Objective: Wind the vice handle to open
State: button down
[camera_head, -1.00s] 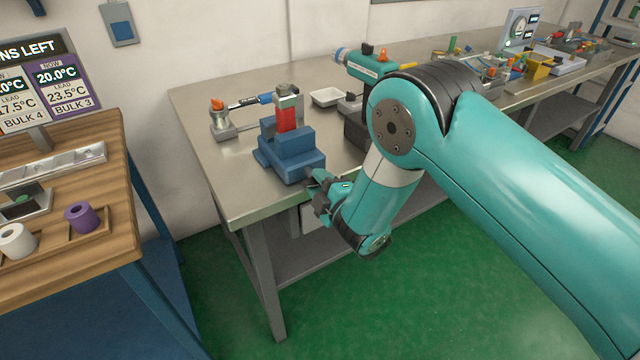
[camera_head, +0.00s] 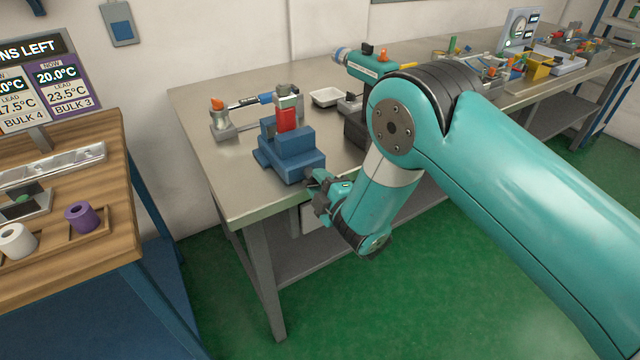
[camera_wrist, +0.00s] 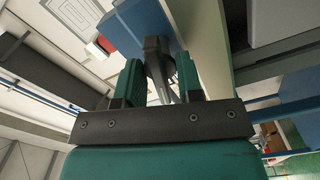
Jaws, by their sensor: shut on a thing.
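The blue vice (camera_head: 290,158) stands at the near left edge of the steel bench. It holds a red block with a grey top (camera_head: 287,112) in its jaws. My gripper (camera_head: 318,190) is at the vice's front, just off the bench edge. In the wrist view its two green fingers (camera_wrist: 158,85) are shut on the grey vice handle (camera_wrist: 162,72), with the vice's blue body (camera_wrist: 148,22) beyond. In the head view the handle is mostly hidden by my gripper.
The steel bench (camera_head: 215,180) also carries a clamp stand with an orange knob (camera_head: 220,120), a white tray (camera_head: 325,97) and a teal tool (camera_head: 375,65). A wooden table (camera_head: 110,190) stands at left. Green floor lies open in front.

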jog(key=shift+f+n+b, duration=0.15)
jog(key=shift+n+b, duration=0.25)
jog(key=shift+n, duration=1)
jog(key=shift+n, duration=1.2)
jog(key=n, duration=0.3)
jog(key=shift+p, duration=0.4)
